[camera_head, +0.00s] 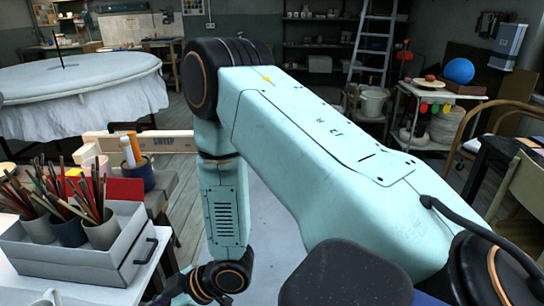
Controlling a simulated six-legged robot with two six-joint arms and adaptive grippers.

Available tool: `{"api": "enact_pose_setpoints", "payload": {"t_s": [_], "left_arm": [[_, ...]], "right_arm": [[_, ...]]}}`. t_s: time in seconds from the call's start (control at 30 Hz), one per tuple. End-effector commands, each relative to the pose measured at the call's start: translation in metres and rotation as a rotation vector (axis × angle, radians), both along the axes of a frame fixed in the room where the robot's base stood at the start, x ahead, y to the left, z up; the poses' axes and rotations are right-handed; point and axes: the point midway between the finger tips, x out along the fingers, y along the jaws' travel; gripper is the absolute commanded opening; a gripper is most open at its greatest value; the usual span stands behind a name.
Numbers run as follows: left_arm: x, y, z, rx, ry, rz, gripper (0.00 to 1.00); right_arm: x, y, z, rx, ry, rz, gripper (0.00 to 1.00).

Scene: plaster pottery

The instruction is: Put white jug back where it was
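I cannot make out a white jug for certain in this view. A pale vessel (91,155), partly hidden, stands at the left behind the brushes; I cannot tell if it is the jug. My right arm comes in from the right, crosses the middle of the view and bends down to a wrist at the bottom edge. Its gripper is out of the picture. My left arm and gripper do not show.
A grey tray (75,262) with cups of brushes sits on a white surface at the lower left. Behind it are a dark cup (138,178) and a large round cloth-covered table (80,82). A trolley (432,98) and chairs stand at the right.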

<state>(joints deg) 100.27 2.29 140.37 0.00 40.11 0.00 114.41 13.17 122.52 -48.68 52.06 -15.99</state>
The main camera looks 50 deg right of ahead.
Motion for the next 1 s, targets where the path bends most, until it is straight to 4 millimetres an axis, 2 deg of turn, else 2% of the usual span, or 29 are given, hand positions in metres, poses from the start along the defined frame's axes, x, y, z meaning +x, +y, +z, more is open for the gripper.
{"api": "enact_pose_setpoints", "payload": {"t_s": [0.03,0.1,0.23,0.4,0.5,0.6,0.67,1.0], "left_arm": [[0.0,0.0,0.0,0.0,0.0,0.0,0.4],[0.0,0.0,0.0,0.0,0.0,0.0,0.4],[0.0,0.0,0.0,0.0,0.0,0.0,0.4],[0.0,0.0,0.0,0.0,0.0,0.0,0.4],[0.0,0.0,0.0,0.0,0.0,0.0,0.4],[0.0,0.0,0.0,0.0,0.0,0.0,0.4],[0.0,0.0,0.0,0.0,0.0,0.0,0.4],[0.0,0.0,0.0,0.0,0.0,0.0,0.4]], "right_arm": [[-0.024,-0.004,-0.021,-0.013,0.109,-0.073,0.34],[-0.056,-0.014,-0.046,-0.038,0.248,-0.188,0.34],[-0.125,-0.034,-0.081,-0.108,0.495,-0.402,0.34],[-0.21,-0.062,-0.101,-0.22,0.739,-0.65,0.34],[-0.243,-0.073,-0.103,-0.272,0.82,-0.75,0.34],[-0.26,-0.079,-0.102,-0.302,0.86,-0.801,0.34],[-0.264,-0.081,-0.102,-0.308,0.868,-0.816,0.34],[-0.264,-0.081,-0.102,-0.308,0.868,-0.817,0.34]]}}
